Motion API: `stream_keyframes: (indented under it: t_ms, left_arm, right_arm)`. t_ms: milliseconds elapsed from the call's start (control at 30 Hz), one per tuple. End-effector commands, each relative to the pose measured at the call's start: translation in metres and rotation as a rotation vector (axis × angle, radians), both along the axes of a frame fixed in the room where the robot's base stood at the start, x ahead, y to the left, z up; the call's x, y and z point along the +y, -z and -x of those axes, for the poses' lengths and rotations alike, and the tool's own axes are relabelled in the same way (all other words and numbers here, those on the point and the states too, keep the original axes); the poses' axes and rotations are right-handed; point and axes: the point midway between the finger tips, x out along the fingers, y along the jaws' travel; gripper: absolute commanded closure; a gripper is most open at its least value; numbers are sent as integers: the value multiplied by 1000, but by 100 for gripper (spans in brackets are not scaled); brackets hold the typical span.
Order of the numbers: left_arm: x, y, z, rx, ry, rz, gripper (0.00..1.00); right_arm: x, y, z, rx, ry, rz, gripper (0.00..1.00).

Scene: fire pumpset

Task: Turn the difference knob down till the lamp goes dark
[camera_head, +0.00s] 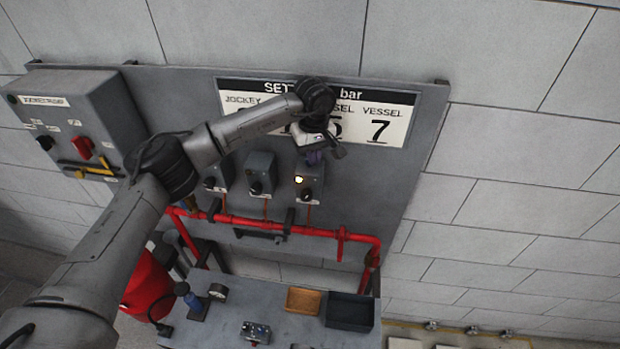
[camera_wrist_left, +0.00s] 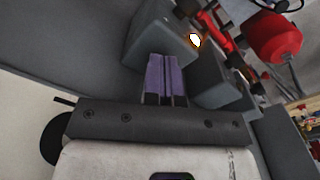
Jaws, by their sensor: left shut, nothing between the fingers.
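Three grey switch boxes hang in a row on the panel, each with a dark knob. The right box (camera_head: 312,176) has a lit lamp (camera_head: 298,180) and a black knob (camera_head: 306,194) below it. No label tells me which knob is the difference knob. My left gripper (camera_head: 314,158) is at the top of the right box, its fingers shut and empty. In the left wrist view the shut purple fingers (camera_wrist_left: 166,76) point at a grey box (camera_wrist_left: 160,38), and a lit lamp (camera_wrist_left: 195,40) shows beside it. Whether the fingers touch the box I cannot tell. My right gripper is not in view.
A settings board (camera_head: 395,118) in bar, partly covered by my left arm, is above the boxes. Red pipes (camera_head: 320,232) run below them. A jockey pump box (camera_head: 85,115) hangs at left. A bench (camera_head: 270,310) below holds a wooden tray (camera_head: 303,301) and a dark tray (camera_head: 350,312).

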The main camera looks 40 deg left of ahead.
Motion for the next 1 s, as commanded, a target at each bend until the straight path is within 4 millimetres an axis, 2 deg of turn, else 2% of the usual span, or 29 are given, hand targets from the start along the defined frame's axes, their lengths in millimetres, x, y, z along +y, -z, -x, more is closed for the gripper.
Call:
stream_keyframes:
  t_ms: [300,467,767,1000]
  left_arm:
    - [-3,-39,1,7,5,3,100]
    - [-3,-51,1,6,6,4,100]
    - [-4,-51,1,4,6,5,100]
    - [-4,-57,6,1,6,4,100]
  right_arm:
    - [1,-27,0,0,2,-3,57]
    - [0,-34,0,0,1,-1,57]
    - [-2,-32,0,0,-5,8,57]
    - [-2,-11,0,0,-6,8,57]
